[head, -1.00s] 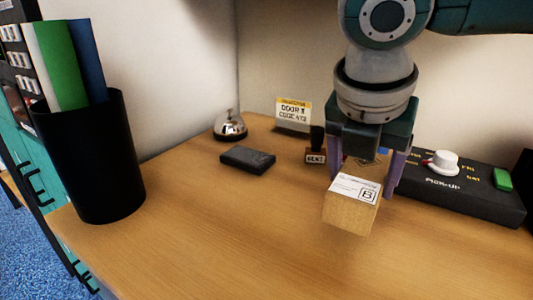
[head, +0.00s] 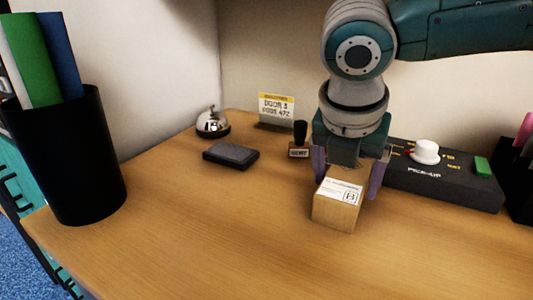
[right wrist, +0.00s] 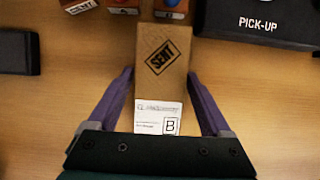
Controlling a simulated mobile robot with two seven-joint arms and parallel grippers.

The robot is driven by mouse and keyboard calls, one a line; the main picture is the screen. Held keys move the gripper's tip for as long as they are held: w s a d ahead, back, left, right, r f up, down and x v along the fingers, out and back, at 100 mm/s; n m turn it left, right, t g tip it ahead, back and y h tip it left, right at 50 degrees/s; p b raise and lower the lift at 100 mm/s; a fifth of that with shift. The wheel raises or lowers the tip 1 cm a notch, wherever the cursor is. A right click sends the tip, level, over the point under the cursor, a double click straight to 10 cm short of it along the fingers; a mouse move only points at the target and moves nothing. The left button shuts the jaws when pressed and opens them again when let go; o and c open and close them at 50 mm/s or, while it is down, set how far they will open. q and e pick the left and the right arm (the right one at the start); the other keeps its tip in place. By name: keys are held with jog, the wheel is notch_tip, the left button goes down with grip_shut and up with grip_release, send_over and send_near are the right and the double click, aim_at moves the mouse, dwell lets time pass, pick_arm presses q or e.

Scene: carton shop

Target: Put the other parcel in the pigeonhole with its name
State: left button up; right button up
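The brown parcel (head: 334,210) is a cardboard box with a white label marked B. In the right wrist view the parcel (right wrist: 160,85) also bears a black SENT stamp beyond the label. My right gripper (head: 346,186) has its purple fingers on both sides of the parcel and appears shut on it, low over the desk. I cannot tell whether the parcel touches the desk. In the wrist view the fingertips (right wrist: 160,70) lie close along its sides. My left gripper is not in view. No pigeonhole with a readable name is in view.
The wooden desk (head: 220,220) is clear in front. A black cup (head: 75,160) with rolls stands left. Behind are a bell (head: 212,123), black pad (head: 231,155), stamp (head: 299,142) and code sign (head: 276,109). A PICK-UP box (head: 445,180) with a knob stands right.

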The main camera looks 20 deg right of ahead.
jog(key=shift+o, duration=1)
jog(key=shift+r, duration=0.15)
